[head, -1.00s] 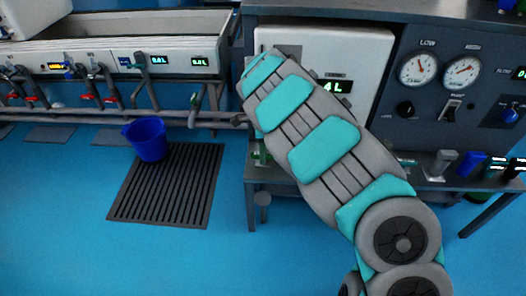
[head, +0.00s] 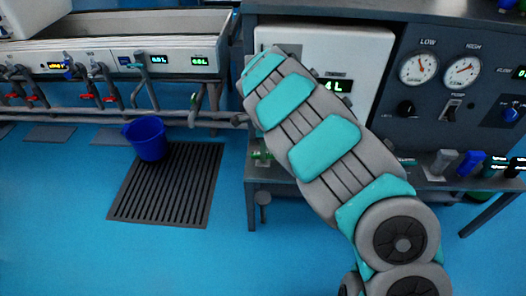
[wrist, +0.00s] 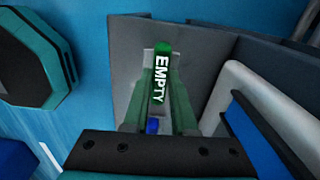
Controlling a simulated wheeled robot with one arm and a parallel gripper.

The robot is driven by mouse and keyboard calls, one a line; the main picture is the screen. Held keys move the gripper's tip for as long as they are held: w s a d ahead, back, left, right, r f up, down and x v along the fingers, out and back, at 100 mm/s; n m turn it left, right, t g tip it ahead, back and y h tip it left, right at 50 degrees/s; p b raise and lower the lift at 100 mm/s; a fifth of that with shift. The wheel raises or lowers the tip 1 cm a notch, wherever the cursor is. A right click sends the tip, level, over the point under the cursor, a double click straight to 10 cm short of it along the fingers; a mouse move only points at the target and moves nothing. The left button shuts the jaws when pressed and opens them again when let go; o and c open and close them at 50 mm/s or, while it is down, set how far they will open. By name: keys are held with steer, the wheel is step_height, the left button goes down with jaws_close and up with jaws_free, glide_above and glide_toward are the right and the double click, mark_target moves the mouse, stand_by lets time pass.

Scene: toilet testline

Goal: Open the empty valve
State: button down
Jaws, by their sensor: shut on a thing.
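The empty valve's green handle (wrist: 161,72), marked "EMPTY" in white, is in the upper middle of the wrist view. It points away from me, in front of a pale plate. My gripper (wrist: 160,112) has its two green fingers on either side of the handle and is shut on it. A small blue part (wrist: 152,126) shows between the fingers, lower down. In the head view my arm covers most of this area, and my gripper cannot be made out clearly there.
A grey bench frame (wrist: 217,65) stands close behind and right of the handle. In the head view, a white box (head: 350,50) and a gauge panel (head: 455,90) stand on the bench. A blue bucket (head: 148,138) and a floor grate (head: 170,185) are left, with open blue floor.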

steer(key=n+b, duration=0.2)
steer(key=n, duration=0.3)
steer(key=shift+a, duration=0.1)
steer(key=shift+n+b, duration=0.5)
steer(key=shift+n, duration=1.2)
steer(key=shift+r, duration=0.1)
steer(key=c, duration=0.7)
jaws_free()
step_height(320, 180, up, 8)
steer(key=shift+f, duration=0.15)
